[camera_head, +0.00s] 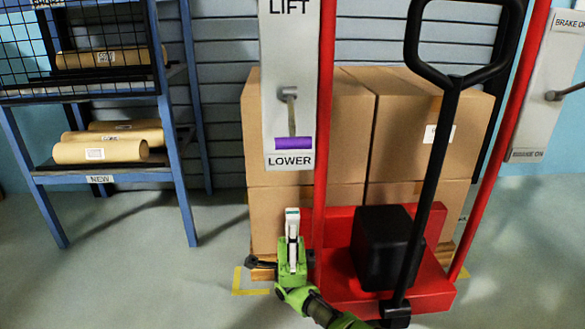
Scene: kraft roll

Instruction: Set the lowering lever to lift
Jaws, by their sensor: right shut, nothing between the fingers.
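The lowering lever is on a pale grey panel (276,60) marked LIFT at the top and LOWER at the bottom. Its purple handle (293,143) points down, just above the LOWER label, on a thin stem below a grey pivot (288,93). My right gripper (292,213) is below the panel, apart from the lever, pointing up. It is shut and empty. The red pallet truck (400,298) with its black handle (449,120) stands behind and to the right of my gripper. My left gripper is not in view.
Cardboard boxes (345,120) are stacked behind the panel. Red uprights (324,120) flank the truck. A second panel with a brake lever (552,95) is at the right edge. A blue rack with brown rolls (101,151) stands at left. The floor between rack and truck is clear.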

